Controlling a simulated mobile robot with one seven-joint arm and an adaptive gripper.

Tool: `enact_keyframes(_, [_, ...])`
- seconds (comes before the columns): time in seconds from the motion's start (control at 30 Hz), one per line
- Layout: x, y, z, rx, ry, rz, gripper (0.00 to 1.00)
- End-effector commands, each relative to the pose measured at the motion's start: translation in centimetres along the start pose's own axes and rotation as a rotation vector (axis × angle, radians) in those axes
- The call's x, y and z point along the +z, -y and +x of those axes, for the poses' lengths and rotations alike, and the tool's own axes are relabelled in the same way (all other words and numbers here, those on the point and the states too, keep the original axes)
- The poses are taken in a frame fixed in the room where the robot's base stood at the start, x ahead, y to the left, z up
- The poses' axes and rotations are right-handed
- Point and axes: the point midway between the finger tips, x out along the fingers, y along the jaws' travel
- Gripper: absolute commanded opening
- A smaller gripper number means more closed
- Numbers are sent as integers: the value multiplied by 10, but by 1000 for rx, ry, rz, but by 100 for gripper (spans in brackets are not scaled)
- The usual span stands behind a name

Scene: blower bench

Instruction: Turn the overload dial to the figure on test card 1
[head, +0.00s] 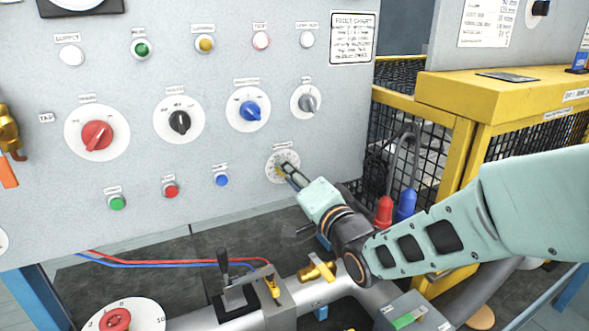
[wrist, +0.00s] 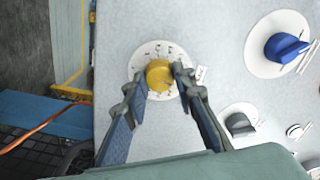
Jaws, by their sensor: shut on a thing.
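The overload dial, a small yellow knob (wrist: 159,76) on a round white scale plate (wrist: 137,62), shows in the wrist view between my fingers. In the head view its white plate (head: 273,172) is at the lower right of the grey panel, partly hidden by my gripper. My gripper (head: 287,168) reaches the dial from the right, and in the wrist view its two fingertips (wrist: 159,80) are shut on the yellow knob from both sides. The scale figures are too small to read. I cannot make out a test card 1 in either view.
The grey panel (head: 220,105) carries a red knob (head: 97,134), a black knob (head: 180,121), a blue knob (head: 250,110) and a grey knob (head: 308,103) close by. A fault chart (head: 352,38) is at the upper right. A yellow-framed cage (head: 490,95) stands right of the panel.

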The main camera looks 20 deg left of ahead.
Motion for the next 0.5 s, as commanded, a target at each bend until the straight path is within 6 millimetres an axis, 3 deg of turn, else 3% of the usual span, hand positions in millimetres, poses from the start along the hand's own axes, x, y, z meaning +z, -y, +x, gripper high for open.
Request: enact_keyframes(0.5, [-1, 2, 0, -3, -2, 167, 0])
